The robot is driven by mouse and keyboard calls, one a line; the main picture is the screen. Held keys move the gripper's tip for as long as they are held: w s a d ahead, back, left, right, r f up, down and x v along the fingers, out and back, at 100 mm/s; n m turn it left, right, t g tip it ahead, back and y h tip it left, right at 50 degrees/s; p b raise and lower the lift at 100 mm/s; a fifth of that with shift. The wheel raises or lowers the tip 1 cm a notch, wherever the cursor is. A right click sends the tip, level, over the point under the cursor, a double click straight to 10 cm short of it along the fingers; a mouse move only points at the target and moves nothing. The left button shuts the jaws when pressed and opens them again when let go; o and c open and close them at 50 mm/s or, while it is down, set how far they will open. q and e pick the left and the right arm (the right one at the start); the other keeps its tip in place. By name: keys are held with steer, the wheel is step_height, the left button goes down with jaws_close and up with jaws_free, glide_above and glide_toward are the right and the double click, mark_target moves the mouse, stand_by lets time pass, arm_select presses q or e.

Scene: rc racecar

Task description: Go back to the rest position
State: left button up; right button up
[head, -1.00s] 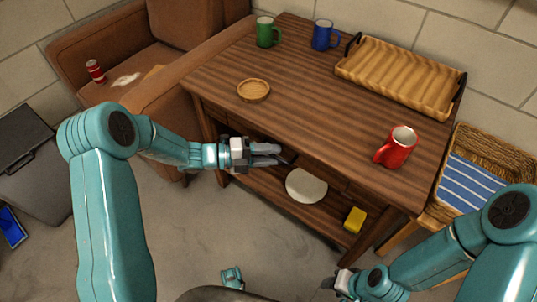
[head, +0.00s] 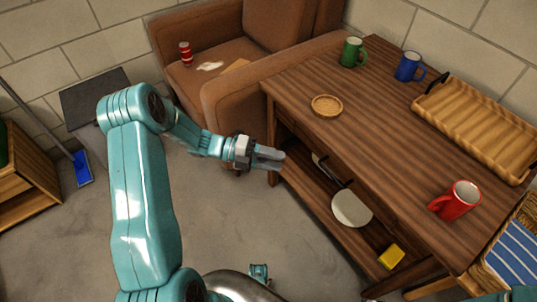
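My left arm is raised on the left in the head view, bent at the elbow. Its gripper (head: 270,158) points right, near the front left edge of the wooden table (head: 375,125). No object shows between its fingers, which look close together; I cannot tell whether they are open or shut.
On the table are a coaster (head: 326,106), green mug (head: 352,51), blue mug (head: 409,66), red mug (head: 456,200) and tray (head: 475,115). A pale disc (head: 352,209) and yellow sponge (head: 391,257) are on its lower shelf. An armchair (head: 225,105) stands behind. Floor at lower left is clear.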

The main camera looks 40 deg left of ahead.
arm_select(q)
steer(key=shift+s+a, duration=0.3)
steer(key=shift+a, duration=0.3)
